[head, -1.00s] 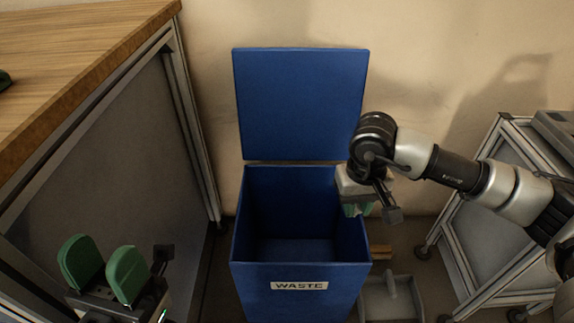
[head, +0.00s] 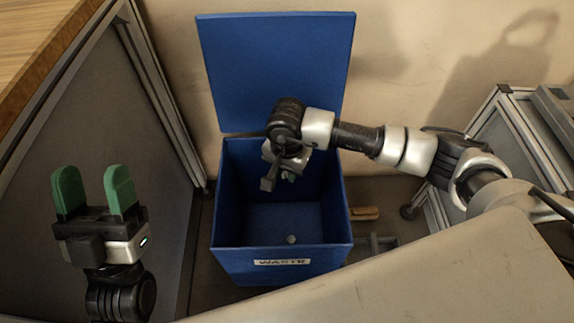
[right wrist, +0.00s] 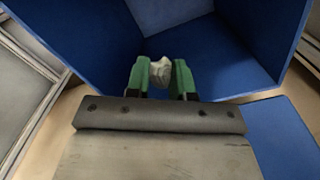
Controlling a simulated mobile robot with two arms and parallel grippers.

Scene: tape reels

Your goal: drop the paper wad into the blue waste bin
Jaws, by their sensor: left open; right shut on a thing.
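The blue waste bin (head: 232,190) stands on the floor against the wall, its lid (head: 277,70) raised and a WASTE label on its front. My right gripper (head: 290,177) is inside the bin's opening, pointing down. In the right wrist view its green fingers (right wrist: 160,80) are shut on the paper wad (right wrist: 159,70), a small crumpled white lump, with blue bin walls around it. In the head view the wad is hidden by the gripper. My left gripper (head: 95,192) is open and empty, raised to the left of the bin.
A wood-topped bench (head: 40,45) stands left, a metal-framed cart (head: 510,130) right. A wooden piece (head: 364,213) and a grey dustpan-like thing (head: 377,243) lie right of the bin.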

